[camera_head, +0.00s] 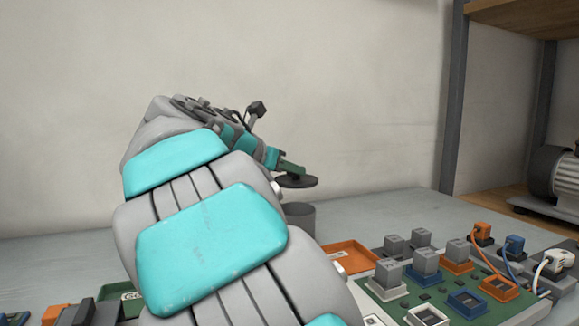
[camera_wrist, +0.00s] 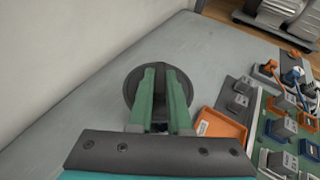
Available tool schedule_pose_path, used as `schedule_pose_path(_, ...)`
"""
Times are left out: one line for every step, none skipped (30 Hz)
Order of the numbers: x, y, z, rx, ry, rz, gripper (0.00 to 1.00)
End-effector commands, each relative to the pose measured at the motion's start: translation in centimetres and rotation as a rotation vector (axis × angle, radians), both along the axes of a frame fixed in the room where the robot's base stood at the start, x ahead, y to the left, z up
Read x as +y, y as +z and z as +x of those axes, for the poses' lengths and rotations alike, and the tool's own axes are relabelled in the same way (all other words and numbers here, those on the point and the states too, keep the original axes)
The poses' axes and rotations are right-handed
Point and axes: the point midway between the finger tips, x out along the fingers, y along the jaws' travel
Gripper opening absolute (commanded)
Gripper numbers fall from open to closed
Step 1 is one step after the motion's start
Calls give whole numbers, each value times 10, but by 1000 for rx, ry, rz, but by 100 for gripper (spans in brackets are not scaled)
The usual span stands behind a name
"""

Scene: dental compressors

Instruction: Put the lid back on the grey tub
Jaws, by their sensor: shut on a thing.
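The lid (camera_head: 297,181) is a dark round disc held by my gripper (camera_head: 291,168). In the head view it hangs above the grey tub (camera_head: 300,216), with a gap between them. The tub stands on the table near the wall, partly hidden behind my arm. In the wrist view the green fingers of my gripper (camera_wrist: 161,102) are shut on the middle of the lid (camera_wrist: 130,88). The lid covers the tub from that side, so the tub cannot be made out there.
An orange tray (camera_head: 351,257) lies right of the tub; it also shows in the wrist view (camera_wrist: 221,127). A green board (camera_head: 392,303) with several grey, orange and blue connector blocks is further right. The wall (camera_head: 350,90) is behind. The table left of the tub is bare in the wrist view.

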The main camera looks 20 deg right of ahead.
Motion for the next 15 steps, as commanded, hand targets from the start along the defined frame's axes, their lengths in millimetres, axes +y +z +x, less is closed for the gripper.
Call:
schedule_pose_path(0,-3,0,0,-1,0,0)
schedule_pose_path(0,-5,0,0,-1,0,0)
schedule_pose_path(0,-8,0,1,0,0,0)
schedule_pose_path(0,-11,0,1,0,0,0)
schedule_pose_path(0,-16,0,0,1,0,0)
schedule_pose_path(0,-20,0,-1,1,1,0)
schedule_pose_path(0,-23,0,-2,1,0,0)
schedule_pose_path(0,-25,0,-1,1,1,0)
schedule_pose_path(0,-28,0,-1,1,1,0)
schedule_pose_path(0,-30,0,-1,1,1,0)
schedule_pose_path(0,-32,0,-1,1,1,0)
schedule_pose_path(0,-35,0,-1,1,1,0)
schedule_pose_path(0,-37,0,-1,1,1,0)
schedule_pose_path(0,-36,0,0,0,0,0)
schedule_pose_path(0,-38,0,2,1,-1,0)
